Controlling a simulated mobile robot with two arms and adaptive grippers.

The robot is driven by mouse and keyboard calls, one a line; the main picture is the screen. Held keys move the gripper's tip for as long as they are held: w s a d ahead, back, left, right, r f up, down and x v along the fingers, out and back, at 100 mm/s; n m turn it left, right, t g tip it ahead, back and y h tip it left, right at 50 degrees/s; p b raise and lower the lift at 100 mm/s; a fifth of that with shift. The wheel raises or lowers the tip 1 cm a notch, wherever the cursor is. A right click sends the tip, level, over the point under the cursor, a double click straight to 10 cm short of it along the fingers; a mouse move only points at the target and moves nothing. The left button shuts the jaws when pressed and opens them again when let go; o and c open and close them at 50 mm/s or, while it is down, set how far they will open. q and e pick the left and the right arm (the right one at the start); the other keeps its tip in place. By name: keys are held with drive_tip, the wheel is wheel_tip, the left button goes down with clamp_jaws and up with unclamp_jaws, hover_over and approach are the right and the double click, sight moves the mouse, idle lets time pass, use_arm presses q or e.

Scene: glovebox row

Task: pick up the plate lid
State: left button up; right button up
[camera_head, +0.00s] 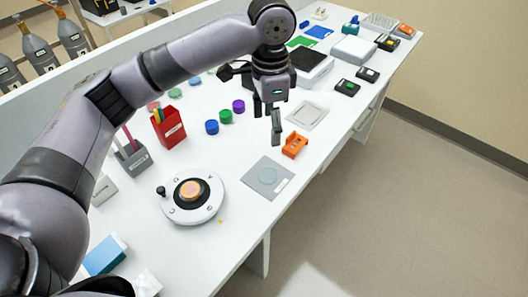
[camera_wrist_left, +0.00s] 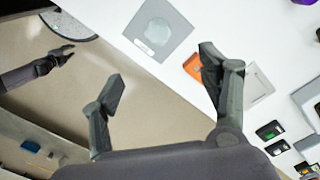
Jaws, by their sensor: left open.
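My left gripper (camera_head: 267,120) is open and empty above the bench's front part. Its two fingers also show apart in the left wrist view (camera_wrist_left: 160,75). A pale, flat rectangular piece with a raised rim (camera_head: 307,115), which looks like the plate lid, lies on the bench just right of the gripper. It shows partly behind a finger in the left wrist view (camera_wrist_left: 258,85). A grey square mat with a pale translucent disc (camera_head: 267,176) lies nearer, below the gripper. My right gripper (camera_wrist_left: 64,52) shows small at the left of the wrist view, over the floor, away from the bench.
An orange holder (camera_head: 295,145) stands between mat and rimmed piece, close to the fingers. A round white device (camera_head: 193,212), a red pen box (camera_head: 168,130) and several coloured caps stand left. A black-and-white device (camera_head: 311,66) stands behind. Open floor lies right of the bench edge.

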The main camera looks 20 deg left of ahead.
use_arm(q)
drive_tip(key=p, duration=0.2)
hover_over(267, 175)
drive_tip(key=f, duration=1)
drive_tip(key=shift+d, duration=0.2)
drive_tip(key=shift+f, duration=0.9)
drive_tip(key=shift+s+f+p, duration=0.1)
drive_tip(key=shift+f+p, duration=0.25)
drive_tip(key=shift+p, duration=0.15)
drive_tip(key=f, duration=0.2)
drive_tip(key=f+p, duration=0.1)
drive_tip(key=shift+a+f, duration=0.25)
drive_tip(key=shift+f, duration=0.35)
drive_tip(key=shift+c, duration=1)
drive_tip(key=c, duration=0.6)
use_arm(e)
drive_tip(key=shift+s+d+r, duration=0.2)
drive_tip(key=shift+s+r, duration=0.2)
drive_tip(key=shift+r, duration=0.25)
drive_tip(key=shift+s+d+r, duration=0.25)
drive_tip(key=shift+s+r, duration=0.1)
drive_tip(key=shift+r, duration=0.35)
drive_tip(key=shift+s+d+r, duration=0.2)
drive_tip(key=shift+s+r, duration=0.2)
drive_tip(key=shift+r, duration=0.25)
use_arm(q)
drive_tip(key=shift+c, duration=0.2)
